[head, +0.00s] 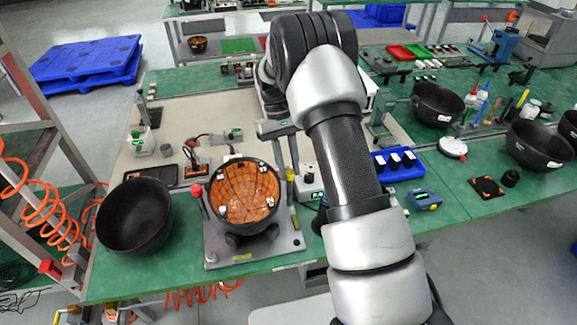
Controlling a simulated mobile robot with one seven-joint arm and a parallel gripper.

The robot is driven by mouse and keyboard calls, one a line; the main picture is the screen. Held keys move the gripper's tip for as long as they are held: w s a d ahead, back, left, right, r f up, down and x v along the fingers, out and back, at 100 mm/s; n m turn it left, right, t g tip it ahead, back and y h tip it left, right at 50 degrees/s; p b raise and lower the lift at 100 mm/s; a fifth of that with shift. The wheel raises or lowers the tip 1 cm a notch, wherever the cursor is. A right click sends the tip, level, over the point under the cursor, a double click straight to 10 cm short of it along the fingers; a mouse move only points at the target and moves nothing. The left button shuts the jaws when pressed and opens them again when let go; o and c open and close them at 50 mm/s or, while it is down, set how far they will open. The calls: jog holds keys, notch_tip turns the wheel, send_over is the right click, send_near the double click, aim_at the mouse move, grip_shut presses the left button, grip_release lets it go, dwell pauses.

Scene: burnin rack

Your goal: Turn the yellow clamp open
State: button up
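A red knob (196,190) tops a post on the fixture's left. My arm crosses the middle of the view, just right of the fixture. My gripper is not visible.
A black bowl (134,216) stands left of the fixture on the green bench (110,283). A white box with a black knob (309,182) and a blue bin (397,165) are to the right. A grey post stand (280,128) rises behind the fixture. Orange coiled hoses (50,200) hang at left.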

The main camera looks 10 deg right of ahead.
jog(key=o, duration=0.4)
jog(key=p+v, duration=0.1)
jog(key=v, duration=1.6)
jog(key=shift+w+r, duration=0.1)
jog(key=shift+r, duration=0.15)
jog(key=shift+r, duration=0.1)
jog(key=s+r+m+t, duration=0.1)
jog(key=s+r+t, duration=0.4)
jog(key=s+r, duration=0.85)
jog(key=s+f+t, duration=0.1)
jog(key=s, duration=0.5)
jog(key=s+f+m+t, duration=0.1)
jog(key=s+t, duration=0.1)
jog(key=s, duration=0.4)
jog(key=s+d+f+t+y, duration=0.1)
jog(key=s+t, duration=0.1)
jog(key=s, duration=0.5)
jog(key=shift+f, duration=0.3)
